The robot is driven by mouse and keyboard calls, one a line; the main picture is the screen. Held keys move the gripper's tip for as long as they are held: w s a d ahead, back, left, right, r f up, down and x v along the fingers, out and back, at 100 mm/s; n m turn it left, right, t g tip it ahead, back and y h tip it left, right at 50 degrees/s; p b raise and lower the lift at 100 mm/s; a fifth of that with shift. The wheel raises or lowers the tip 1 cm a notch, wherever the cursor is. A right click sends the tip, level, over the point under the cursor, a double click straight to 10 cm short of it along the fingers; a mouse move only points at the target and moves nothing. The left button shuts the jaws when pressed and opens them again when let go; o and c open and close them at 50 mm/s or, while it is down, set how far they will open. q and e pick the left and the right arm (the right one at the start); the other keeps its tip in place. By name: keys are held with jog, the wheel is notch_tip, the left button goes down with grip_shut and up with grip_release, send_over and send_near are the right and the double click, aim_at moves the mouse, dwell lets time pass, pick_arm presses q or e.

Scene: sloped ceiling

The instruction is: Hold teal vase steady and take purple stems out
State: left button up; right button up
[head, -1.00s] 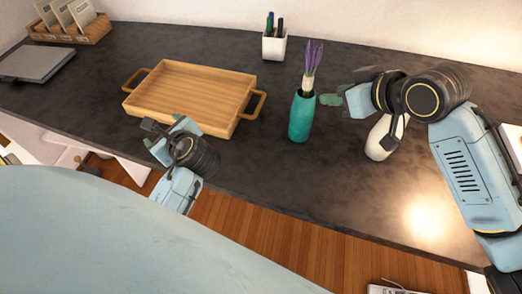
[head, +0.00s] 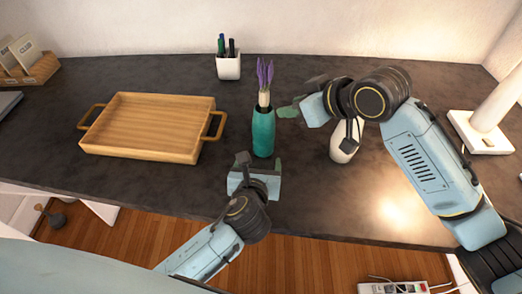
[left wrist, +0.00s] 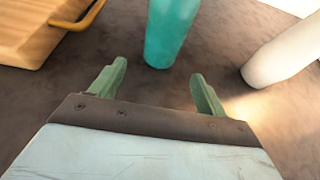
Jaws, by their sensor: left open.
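The teal vase (head: 263,134) stands upright on the dark counter, with purple stems (head: 264,76) rising from its mouth. My left gripper (head: 260,163) is in front of the vase, near the counter's front edge. In the left wrist view its two green fingers are spread and empty, with the lower part of the teal vase (left wrist: 170,35) beyond them, not between them. My right gripper (head: 288,112) is just right of the vase's upper part, apart from the stems. Its jaw opening cannot be made out, and nothing shows in it.
A wooden tray (head: 150,125) with handles lies to the left. A white vase (head: 342,152) stands right of the teal one, partly behind my right arm. A white pen cup (head: 229,67) is at the back. A white lamp-like stand (head: 482,135) is at far right. Counter between tray and vase is clear.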

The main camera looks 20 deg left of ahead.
aim_at(261, 150)
pick_arm(q)
jog(key=x, duration=1)
jog(key=shift+w+a+f, duration=0.1)
jog(key=shift+w+f, duration=0.1)
jog(key=shift+w, duration=0.05)
